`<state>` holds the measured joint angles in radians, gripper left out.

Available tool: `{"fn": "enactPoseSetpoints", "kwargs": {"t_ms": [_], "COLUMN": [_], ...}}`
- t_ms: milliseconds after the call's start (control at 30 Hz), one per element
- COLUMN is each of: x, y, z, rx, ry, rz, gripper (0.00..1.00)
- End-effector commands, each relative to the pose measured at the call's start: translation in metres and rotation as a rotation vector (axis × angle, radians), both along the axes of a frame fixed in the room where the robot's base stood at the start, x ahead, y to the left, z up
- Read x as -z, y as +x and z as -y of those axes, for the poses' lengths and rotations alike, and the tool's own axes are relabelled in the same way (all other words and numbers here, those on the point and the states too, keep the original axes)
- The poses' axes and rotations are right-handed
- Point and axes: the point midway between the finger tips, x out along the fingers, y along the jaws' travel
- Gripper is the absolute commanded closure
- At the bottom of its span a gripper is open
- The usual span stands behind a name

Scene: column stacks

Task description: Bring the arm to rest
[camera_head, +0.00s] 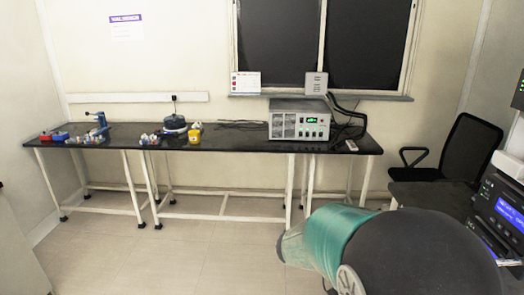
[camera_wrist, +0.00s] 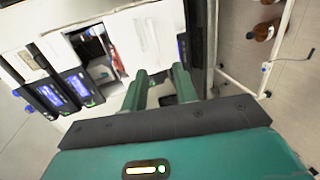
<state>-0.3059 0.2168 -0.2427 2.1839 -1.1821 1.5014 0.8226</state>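In the wrist view my gripper (camera_wrist: 159,76) shows two green fingers standing apart. The gap between them holds nothing. Beyond the fingertips is white and dark equipment, and I cannot tell how far away it is. In the head view my arm (camera_head: 335,238), green and black, fills the lower right and looks folded close to the camera. My gripper cannot be made out in the head view.
A long black bench (camera_head: 235,146) on white legs stands along the back wall, holding a grey instrument (camera_head: 299,119) and small items. A black chair (camera_head: 470,145) is at right, near equipment with a blue-lit display (camera_head: 509,213). The floor (camera_head: 190,262) at left is clear.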

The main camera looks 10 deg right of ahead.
Motion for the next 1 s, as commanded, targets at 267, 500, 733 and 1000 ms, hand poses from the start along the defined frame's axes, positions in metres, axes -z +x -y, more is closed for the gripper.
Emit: {"fn": "enactPoseSetpoints", "kwargs": {"t_ms": [267,500,733,1000], "x": [0.004,0.0,-0.02,-0.046], "y": [-0.055,-0.089,-0.107,-0.116], "z": [-0.022,-0.068,-0.119,-0.158], "rx": [0.028,-0.068,-0.249,-0.437], "ry": [0.43,0.81,1.088,1.237], "rz": [0.047,0.164,0.343,0.522], "gripper": [0.71,0.71,0.71,0.71]}}
